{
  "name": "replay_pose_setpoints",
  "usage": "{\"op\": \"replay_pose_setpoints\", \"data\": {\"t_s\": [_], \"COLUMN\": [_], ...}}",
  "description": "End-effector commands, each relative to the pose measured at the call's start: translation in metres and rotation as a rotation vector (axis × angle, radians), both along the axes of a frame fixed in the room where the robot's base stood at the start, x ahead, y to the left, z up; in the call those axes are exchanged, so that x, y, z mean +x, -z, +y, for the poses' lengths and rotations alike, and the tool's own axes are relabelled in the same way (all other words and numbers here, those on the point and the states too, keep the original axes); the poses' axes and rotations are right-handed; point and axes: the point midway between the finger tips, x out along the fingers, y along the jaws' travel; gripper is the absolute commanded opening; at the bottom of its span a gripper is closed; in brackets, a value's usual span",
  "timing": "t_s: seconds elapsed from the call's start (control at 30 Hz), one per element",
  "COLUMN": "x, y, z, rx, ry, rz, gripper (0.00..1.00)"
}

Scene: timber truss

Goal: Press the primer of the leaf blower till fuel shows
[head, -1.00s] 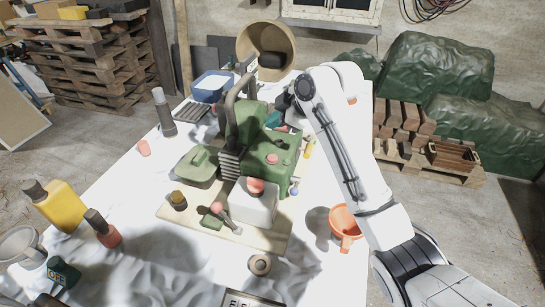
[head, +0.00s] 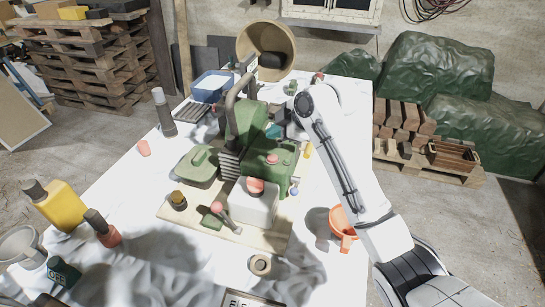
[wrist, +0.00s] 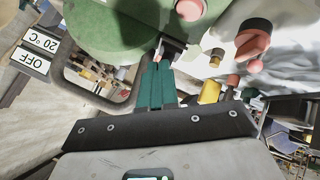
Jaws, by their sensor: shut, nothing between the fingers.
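The leaf blower (head: 265,155) is a green machine with a dark handle, standing on a pale board in the middle of the table. A red-pink cap or bulb (head: 272,159) shows on its green tank, and a similar one (head: 255,185) on the white tank in front. I cannot tell which part is the primer. My gripper (wrist: 167,50) is shut and empty, its teal fingers together. In the wrist view its tips are close to a small dark-and-pale fitting under the green body (wrist: 120,25); contact is unclear. In the head view my arm mostly hides the gripper.
An orange funnel (head: 343,222) stands right of the board. A yellow bottle (head: 61,206), a red bottle (head: 104,232) and a tape roll (head: 260,265) are at the front. A blue tub (head: 212,86) is behind.

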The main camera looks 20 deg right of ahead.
Motion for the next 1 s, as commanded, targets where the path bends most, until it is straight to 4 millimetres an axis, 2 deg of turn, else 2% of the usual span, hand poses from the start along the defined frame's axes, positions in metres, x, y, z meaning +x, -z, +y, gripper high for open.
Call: {"op": "replay_pose_setpoints", "data": {"t_s": [0.2,0.4,1.0], "x": [0.000,0.000,0.000], "y": [0.033,0.048,0.051], "z": [0.000,0.000,0.000], "rx": [-0.001,0.000,0.000], "ry": [0.000,0.000,0.000], "rz": [0.001,0.000,0.000], "gripper": [0.00,0.00,0.00]}}
